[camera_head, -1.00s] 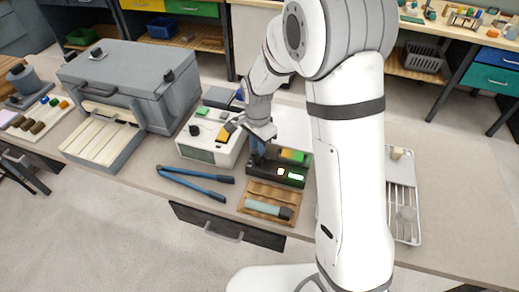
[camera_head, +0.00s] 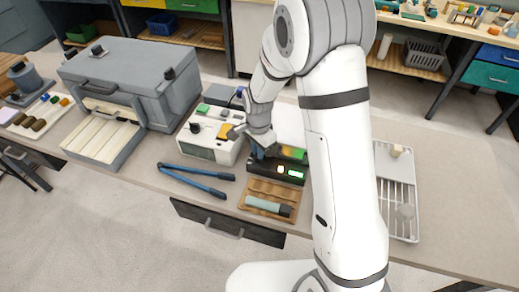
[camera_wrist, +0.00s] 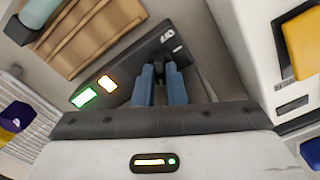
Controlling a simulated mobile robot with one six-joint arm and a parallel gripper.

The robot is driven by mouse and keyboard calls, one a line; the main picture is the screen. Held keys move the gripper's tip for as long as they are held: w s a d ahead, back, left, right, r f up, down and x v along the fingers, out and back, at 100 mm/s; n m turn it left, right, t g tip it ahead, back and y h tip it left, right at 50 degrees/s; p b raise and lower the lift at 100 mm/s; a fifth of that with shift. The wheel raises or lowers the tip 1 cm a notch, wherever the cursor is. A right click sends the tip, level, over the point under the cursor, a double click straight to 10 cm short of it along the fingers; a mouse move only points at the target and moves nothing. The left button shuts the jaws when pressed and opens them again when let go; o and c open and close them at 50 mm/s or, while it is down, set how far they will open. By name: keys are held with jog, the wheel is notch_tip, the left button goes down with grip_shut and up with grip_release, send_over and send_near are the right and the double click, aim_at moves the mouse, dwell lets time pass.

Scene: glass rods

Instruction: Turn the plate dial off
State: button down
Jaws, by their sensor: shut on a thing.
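The black plate unit (camera_head: 289,178) stands on the bench, with a lit orange window and a lit green window on its front. Both windows also show on the plate unit in the wrist view (camera_wrist: 126,92). My gripper (camera_head: 258,150) reaches down to the left end of the unit. In the wrist view its two blue fingers (camera_wrist: 160,78) are closed around a small dark dial (camera_wrist: 160,57). The fingers and wrist hide most of the dial, so its pointing direction cannot be told. Small pale lettering lies just beyond it.
A white instrument (camera_head: 203,148) with a yellow part stands close on the left. A wooden rack (camera_head: 259,187) with a pale green, dark-ended tool lies in front. Blue-handled tongs (camera_head: 190,178) lie to the left. A white wire tray (camera_head: 397,220) is at right.

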jog(key=shift+f, duration=0.1)
jog(key=shift+n+b, duration=0.3)
jog(key=n+b, duration=0.2)
jog(key=shift+f+n, duration=0.1)
jog(key=shift+n, duration=0.3)
jog(key=n+b, duration=0.2)
jog(key=n, duration=0.1)
jog(key=shift+s+n, duration=0.1)
jog(key=shift+n, duration=0.3)
jog(key=n+b, duration=0.1)
jog(key=n, duration=0.3)
jog(key=shift+b, duration=0.35)
jog(key=shift+n+b, duration=0.55)
jog(key=shift+n, duration=1.25)
jog(key=c, duration=1.8)
grip_release()
